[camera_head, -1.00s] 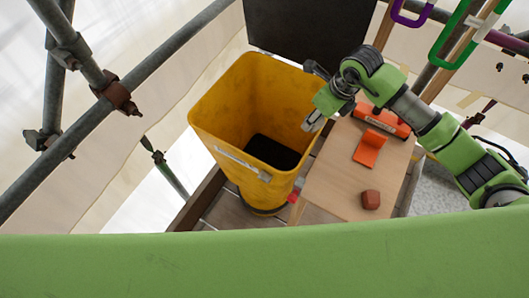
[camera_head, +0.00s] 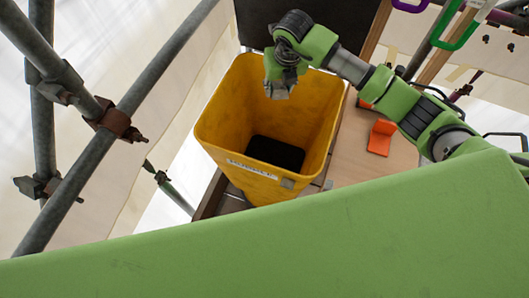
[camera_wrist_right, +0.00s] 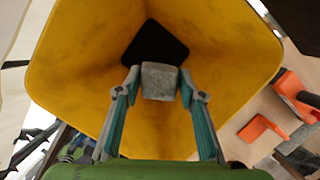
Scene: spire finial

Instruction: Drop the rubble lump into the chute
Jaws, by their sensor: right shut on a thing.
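The rubble lump is a rough grey block (camera_wrist_right: 159,81) held between the two fingertips of my right gripper (camera_head: 278,90), which is shut on it. The right wrist view shows the fingers pressing on both sides of the lump. The chute is a yellow tapered hopper (camera_head: 215,125) with a dark square opening (camera_head: 274,153) at its bottom. My right gripper is over the hopper's mouth, toward its far side. In the right wrist view the lump lines up just below the dark opening (camera_wrist_right: 155,42), inside the outline of the yellow walls. My left gripper is not in view.
A wooden table (camera_head: 350,150) stands right of the hopper, with an orange angled piece (camera_head: 381,137) on it. Scaffold tubes (camera_head: 120,120) with rusty clamps run along the left. Purple and green carabiner-like loops (camera_head: 455,28) hang at upper right.

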